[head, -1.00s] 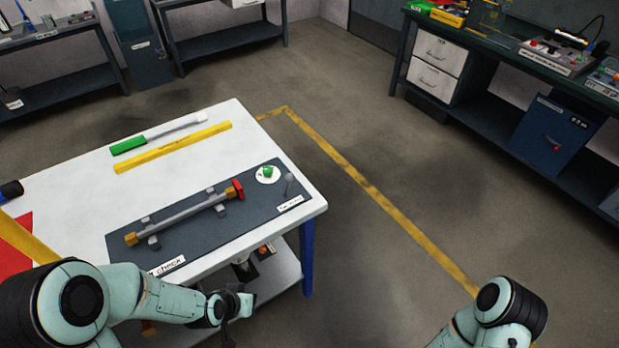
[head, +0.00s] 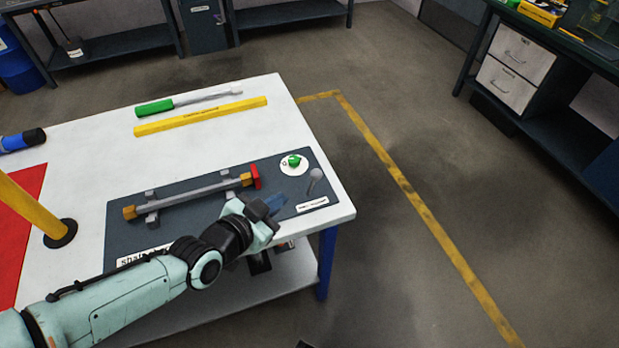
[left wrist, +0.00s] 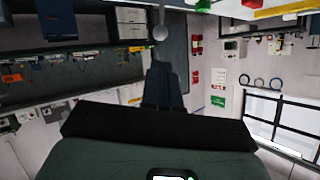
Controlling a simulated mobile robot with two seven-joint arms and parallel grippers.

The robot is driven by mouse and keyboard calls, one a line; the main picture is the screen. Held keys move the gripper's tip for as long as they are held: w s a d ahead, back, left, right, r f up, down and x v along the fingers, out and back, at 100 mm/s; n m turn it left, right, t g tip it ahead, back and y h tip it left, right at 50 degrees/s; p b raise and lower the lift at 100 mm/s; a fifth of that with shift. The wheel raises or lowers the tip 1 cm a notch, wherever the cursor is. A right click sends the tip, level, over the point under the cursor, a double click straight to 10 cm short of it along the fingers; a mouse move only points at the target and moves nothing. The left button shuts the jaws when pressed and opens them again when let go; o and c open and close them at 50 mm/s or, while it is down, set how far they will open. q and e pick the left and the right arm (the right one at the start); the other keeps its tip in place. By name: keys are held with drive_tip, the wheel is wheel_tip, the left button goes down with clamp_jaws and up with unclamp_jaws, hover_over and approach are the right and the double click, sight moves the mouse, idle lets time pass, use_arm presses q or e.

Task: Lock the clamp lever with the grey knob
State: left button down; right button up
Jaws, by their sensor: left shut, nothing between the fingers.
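The clamp lever's round grey knob (head: 316,174) stands on a short stem at the right end of the dark fixture board (head: 128,228). The knob also shows at the top of the left wrist view (left wrist: 161,32), beyond the fingertips. My left gripper (head: 276,204) is over the board's front right part, to the left of and nearer than the knob. Its fingers (left wrist: 163,85) are shut and empty, apart from the knob. A shaft (head: 195,194) with brass ends and a red piece (head: 255,177) lies across supports on the board. My right gripper is not in view.
A green button on a white disc (head: 293,162) sits just left of the knob. A yellow bar (head: 200,116) and a green-handled tool (head: 154,107) lie behind the board. A yellow post (head: 30,208) stands at left. The white table's (head: 85,155) right edge is close to the knob.

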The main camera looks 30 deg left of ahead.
use_arm(q)
drive_tip(key=p, duration=0.7)
approach(318, 176)
drive_tip(key=x, duration=0.3)
drive_tip(key=a+x, duration=0.1)
drive_tip(key=x, duration=0.1)
drive_tip(key=shift+f+b, duration=0.25)
drive_tip(key=shift+b, duration=0.05)
drive_tip(key=shift+w+f, duration=0.25)
drive_tip(key=shift+w, duration=0.35)
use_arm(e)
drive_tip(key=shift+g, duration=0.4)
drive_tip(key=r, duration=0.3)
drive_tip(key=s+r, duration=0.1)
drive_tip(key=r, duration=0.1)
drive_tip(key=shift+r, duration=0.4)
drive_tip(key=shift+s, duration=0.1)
use_arm(q)
drive_tip(key=shift+w+d+f+b, duration=0.3)
drive_tip(key=shift+w+b, duration=0.25)
drive_tip(key=shift+b, duration=0.2)
drive_tip(key=shift+w+d+b, duration=0.1)
drive_tip(key=shift+d+b, duration=0.05)
drive_tip(key=shift+b, duration=0.3)
drive_tip(key=shift+d+r, duration=0.1)
drive_tip(key=shift+r, duration=0.15)
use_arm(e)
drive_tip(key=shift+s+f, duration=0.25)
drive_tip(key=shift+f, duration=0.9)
